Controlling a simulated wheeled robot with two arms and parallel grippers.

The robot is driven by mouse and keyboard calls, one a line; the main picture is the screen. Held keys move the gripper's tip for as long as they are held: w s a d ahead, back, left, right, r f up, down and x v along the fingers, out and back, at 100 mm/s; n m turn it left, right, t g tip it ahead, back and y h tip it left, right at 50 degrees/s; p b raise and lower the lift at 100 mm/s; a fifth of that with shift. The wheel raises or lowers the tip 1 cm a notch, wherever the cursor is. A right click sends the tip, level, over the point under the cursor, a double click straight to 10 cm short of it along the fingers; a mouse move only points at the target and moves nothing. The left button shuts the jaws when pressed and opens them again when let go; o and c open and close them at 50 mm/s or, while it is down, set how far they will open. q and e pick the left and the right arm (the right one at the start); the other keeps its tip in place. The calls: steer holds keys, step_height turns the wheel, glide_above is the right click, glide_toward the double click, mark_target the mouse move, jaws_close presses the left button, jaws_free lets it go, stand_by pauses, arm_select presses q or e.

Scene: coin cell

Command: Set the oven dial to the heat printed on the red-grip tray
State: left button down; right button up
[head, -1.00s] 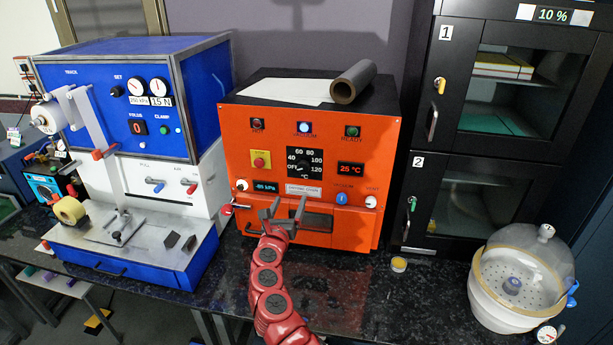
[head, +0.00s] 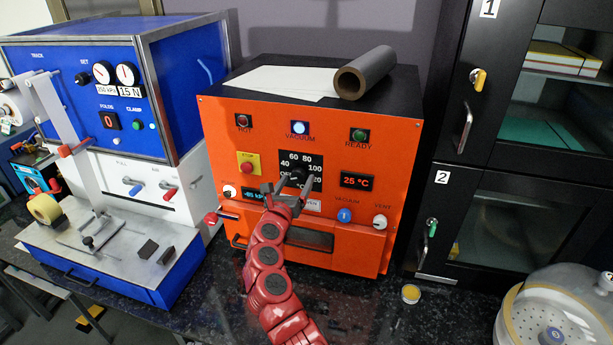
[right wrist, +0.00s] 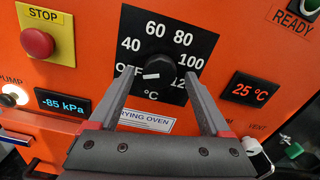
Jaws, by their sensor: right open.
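The orange drying oven (head: 215,155) stands on the bench. Its black dial (right wrist: 155,66) is on a dark scale plate marked OFF, 40, 60, 80, 100 and 120. The dial's white mark points left, near OFF. In the head view the dial (head: 298,175) is partly behind my right gripper (head: 288,187). My right gripper is open and empty, in front of the scale plate. In the right wrist view its fingers (right wrist: 160,78) stand on either side of the dial; contact cannot be told. I cannot make out a red-grip tray. My left gripper is not in view.
The display (right wrist: 251,90) reads 25 °C and the pressure display (right wrist: 63,102) -85 kPa. A red STOP button (right wrist: 37,42) sits left of the dial. A blue machine (head: 75,95) stands left, black cabinets (head: 500,215) right. A grey roll (head: 366,73) lies on the oven.

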steer(key=shift+w+r, duration=0.1)
steer(key=shift+w, duration=0.15)
steer(key=shift+s+r, duration=0.1)
jaws_close()
stand_by(0.3)
